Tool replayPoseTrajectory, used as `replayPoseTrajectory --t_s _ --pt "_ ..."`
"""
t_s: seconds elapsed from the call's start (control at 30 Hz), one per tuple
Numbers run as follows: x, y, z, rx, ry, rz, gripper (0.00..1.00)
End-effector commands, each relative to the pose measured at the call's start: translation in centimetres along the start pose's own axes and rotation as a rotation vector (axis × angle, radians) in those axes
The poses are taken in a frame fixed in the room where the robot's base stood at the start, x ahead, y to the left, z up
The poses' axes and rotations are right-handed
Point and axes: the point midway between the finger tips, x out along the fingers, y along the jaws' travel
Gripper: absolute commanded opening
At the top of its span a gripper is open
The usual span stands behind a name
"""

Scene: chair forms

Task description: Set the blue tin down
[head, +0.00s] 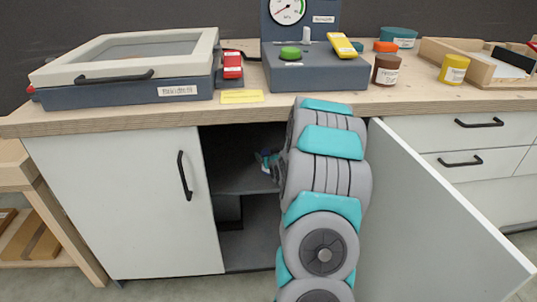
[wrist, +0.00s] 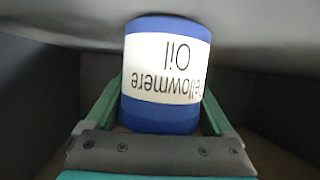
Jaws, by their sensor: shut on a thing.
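The blue tin (wrist: 162,118) fills the middle of the wrist view. It has a white label reading "Yellowmere Oil", which appears upside down there. My gripper (wrist: 162,98) has one green finger on each side of the tin and is shut on it. In the head view my gripper (head: 268,160) is small and partly hidden by my arm, inside the open cabinet just above the grey shelf (head: 240,182). I cannot make out the tin clearly in the head view. The tin's base and any contact with the shelf cannot be told.
The cabinet's right door (head: 430,225) stands open beside my arm; its left door (head: 125,205) is shut. The worktop (head: 330,103) above carries a lidded case (head: 130,65), a gauge unit (head: 315,72), a brown jar (head: 386,70) and a yellow tin (head: 453,69). Drawers (head: 470,135) lie to the right.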

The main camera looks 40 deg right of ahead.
Motion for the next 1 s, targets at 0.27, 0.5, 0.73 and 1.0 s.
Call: replayPoseTrajectory --t_s 0.27,0.5,0.73,1.0 --pt "0.1 0.0 0.2 0.0 0.002 0.001 0.19" --pt "0.2 0.0 0.4 0.0 0.001 0.001 1.0" --pt "0.1 0.0 0.3 0.0 0.001 0.001 1.0" --pt "-1.8 0.1 0.1 0.0 0.003 0.002 1.0"
